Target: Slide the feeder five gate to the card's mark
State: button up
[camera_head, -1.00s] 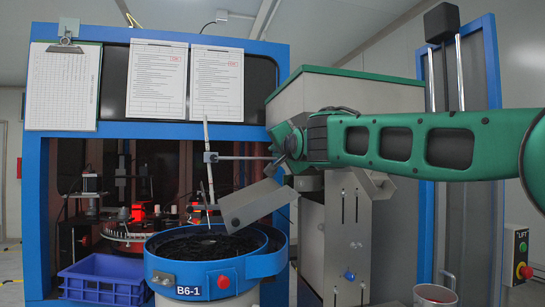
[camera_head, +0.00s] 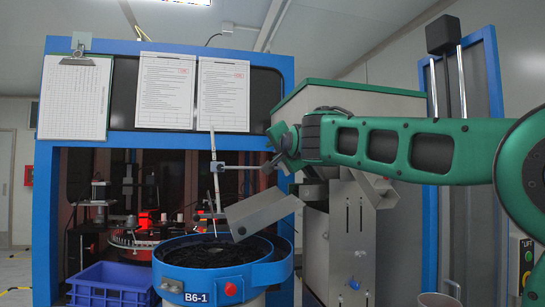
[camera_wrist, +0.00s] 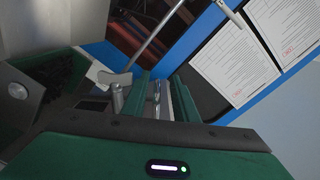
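The grey hopper feeder (camera_head: 345,102) with a green rim stands right of the blue cabinet. Below it is a slotted metal plate (camera_head: 340,240) with a blue knob (camera_head: 354,284); I cannot tell which part is the gate. No number five is readable. Printed cards (camera_head: 165,90) (camera_head: 222,95) hang on the cabinet, and show in the wrist view (camera_wrist: 234,62); their text is too small to read. My gripper (camera_head: 280,146) is raised in front of the hopper, beside a metal rod and clamp. In the wrist view my green fingers (camera_wrist: 163,100) have silver parts between them.
A blue bowl (camera_head: 200,280) marked B6-1 holds dark parts, with a tilted metal chute (camera_head: 262,213) over it. A blue crate (camera_head: 105,284) stands left. A clipboard (camera_head: 75,100) hangs on the cabinet. A lift control box (camera_head: 526,262) is at right.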

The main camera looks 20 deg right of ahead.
jog(key=s, duration=1)
jog(key=shift+s+a, duration=0.3)
jog(key=shift+a, duration=0.15)
